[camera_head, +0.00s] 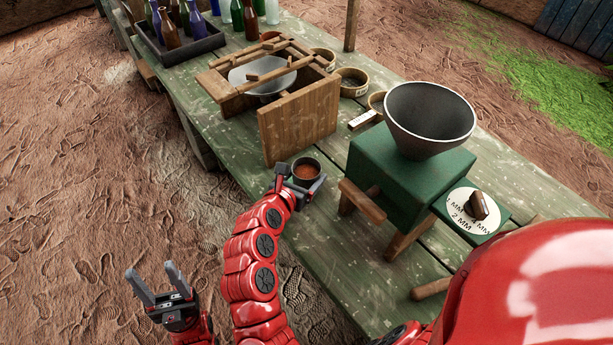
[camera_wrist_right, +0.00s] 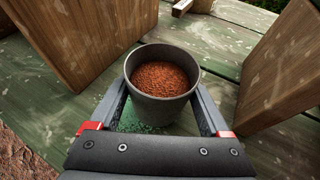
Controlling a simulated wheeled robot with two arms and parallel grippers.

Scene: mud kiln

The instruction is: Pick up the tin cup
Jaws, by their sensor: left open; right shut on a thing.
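The tin cup (camera_head: 307,170) is dark grey and holds reddish-brown grains. It stands upright at the near edge of the green table, between a wooden box frame and a green grinder. My right gripper (camera_head: 298,180) is shut on the cup; in the right wrist view, its fingers (camera_wrist_right: 163,110) press on both sides of the cup (camera_wrist_right: 162,100). I cannot tell whether the cup's base touches the table. My left gripper (camera_head: 157,287) is open and empty, over the dirt ground left of the table.
The green grinder (camera_head: 400,175) with a grey funnel (camera_head: 430,120) stands right of the cup. The wooden frame (camera_head: 300,118) with a metal pan (camera_head: 262,74) stands behind it. A bottle crate (camera_head: 180,52) and small round containers (camera_head: 352,82) are farther back on the table (camera_head: 225,145).

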